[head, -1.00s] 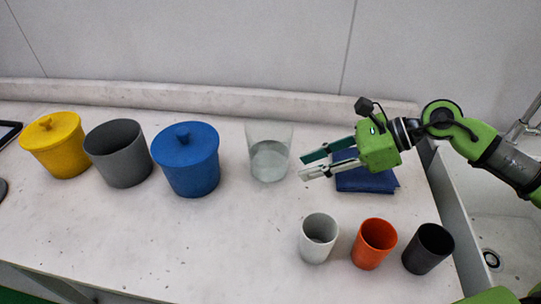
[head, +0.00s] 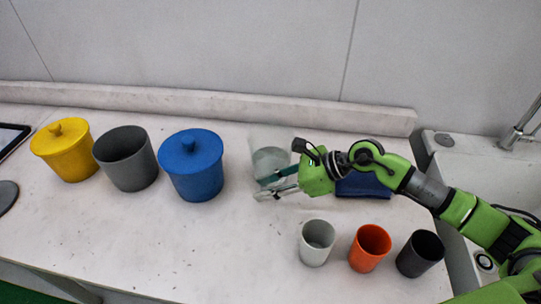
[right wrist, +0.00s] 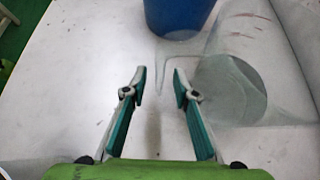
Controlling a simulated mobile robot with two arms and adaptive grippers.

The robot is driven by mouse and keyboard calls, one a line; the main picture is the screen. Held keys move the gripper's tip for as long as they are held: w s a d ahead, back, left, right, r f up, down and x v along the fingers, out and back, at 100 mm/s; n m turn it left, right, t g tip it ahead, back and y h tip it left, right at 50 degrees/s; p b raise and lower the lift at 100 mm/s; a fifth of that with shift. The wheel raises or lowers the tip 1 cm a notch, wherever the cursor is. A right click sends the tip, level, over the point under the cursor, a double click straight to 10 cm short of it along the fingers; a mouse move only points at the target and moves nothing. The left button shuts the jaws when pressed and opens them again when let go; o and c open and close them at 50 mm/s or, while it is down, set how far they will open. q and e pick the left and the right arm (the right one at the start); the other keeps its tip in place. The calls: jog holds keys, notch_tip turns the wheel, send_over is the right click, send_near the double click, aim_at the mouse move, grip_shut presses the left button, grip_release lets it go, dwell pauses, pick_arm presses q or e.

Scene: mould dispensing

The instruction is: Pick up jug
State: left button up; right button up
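The jug (head: 270,146) is clear and stands upright on the counter, right of the blue lidded pot, with its lower part looking grey-green. My right gripper (head: 262,187) is at its near side, with the fingers pointing left and partly overlapping it. In the right wrist view, the gripper (right wrist: 160,76) is open. The jug's round body (right wrist: 232,88) lies to the right of the fingers there. A thin clear outline, perhaps its handle, reaches toward the gap between the fingertips. I cannot tell whether they touch. My left gripper is not in view.
The blue pot (head: 192,168) stands close left of the jug, with a grey pot (head: 128,160) and a yellow pot (head: 65,152) beyond. White (head: 316,243), orange (head: 369,249) and black (head: 420,254) cups stand at front right. A dark blue cloth (head: 362,186) lies behind my arm. The front-left counter is clear.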

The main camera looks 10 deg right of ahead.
jog(key=shift+a+f, duration=0.2)
grip_shut()
jog(key=shift+r, duration=0.1)
